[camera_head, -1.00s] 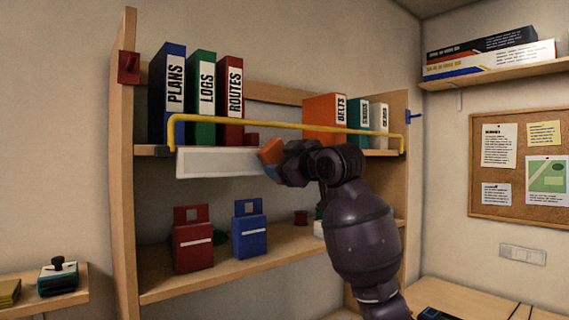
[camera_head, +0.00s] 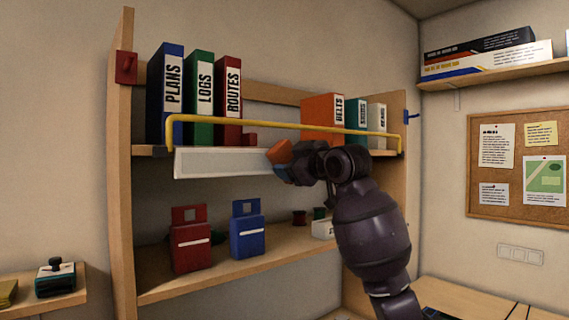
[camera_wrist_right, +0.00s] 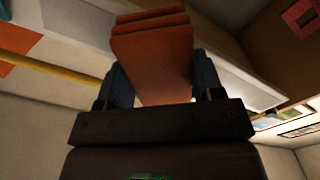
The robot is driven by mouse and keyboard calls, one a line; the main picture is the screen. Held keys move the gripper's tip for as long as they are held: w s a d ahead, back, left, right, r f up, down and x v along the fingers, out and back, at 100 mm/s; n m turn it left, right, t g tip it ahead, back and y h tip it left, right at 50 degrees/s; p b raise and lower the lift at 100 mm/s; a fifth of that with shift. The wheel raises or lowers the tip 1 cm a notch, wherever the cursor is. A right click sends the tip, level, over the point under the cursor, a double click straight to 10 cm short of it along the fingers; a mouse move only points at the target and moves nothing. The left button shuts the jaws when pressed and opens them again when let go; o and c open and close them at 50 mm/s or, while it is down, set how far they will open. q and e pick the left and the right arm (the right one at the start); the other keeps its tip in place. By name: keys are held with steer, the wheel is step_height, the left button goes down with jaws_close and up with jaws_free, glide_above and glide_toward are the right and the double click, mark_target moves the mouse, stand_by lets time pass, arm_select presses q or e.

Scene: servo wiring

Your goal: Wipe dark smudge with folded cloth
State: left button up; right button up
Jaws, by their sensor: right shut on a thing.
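The folded cloth (camera_head: 279,152) is orange and held in my right gripper (camera_head: 284,166), at the right part of a long pale panel (camera_head: 220,162) on the front of the upper shelf. The gripper's blue fingers are shut on the cloth. In the right wrist view the cloth (camera_wrist_right: 153,55) shows as thick stacked layers between the fingers of the right gripper (camera_wrist_right: 160,82). I cannot tell whether the cloth touches the panel. I cannot make out a dark smudge in either view. My left gripper is not in view.
A yellow rail (camera_head: 280,124) runs along the upper shelf front, before the binders (camera_head: 200,95). Below, a red box (camera_head: 190,240) and a blue box (camera_head: 247,230) stand on the lower shelf (camera_head: 220,265). Free room lies in front of the panel's left part.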

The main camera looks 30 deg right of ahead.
mark_target(280, 162)
steer(key=shift+w+d, duration=0.15)
steer(key=shift+d, duration=0.95)
steer(key=shift+w+d, duration=0.15)
steer(key=shift+d, duration=0.95)
steer(key=shift+a, duration=0.15)
steer(key=shift+s+a, duration=0.15)
steer(key=shift+a, duration=1.65)
steer(key=shift+a, duration=0.15)
steer(key=shift+s+a, duration=0.2)
steer(key=shift+a, duration=1.55)
steer(key=shift+s+d+b, duration=0.15)
steer(key=shift+s+b, duration=0.15)
steer(key=shift+s, duration=0.5)
steer(key=shift+s+d+b, duration=0.15)
steer(key=shift+s+b, duration=0.3)
steer(key=shift+s, duration=1.7)
steer(key=shift+s, duration=0.1)
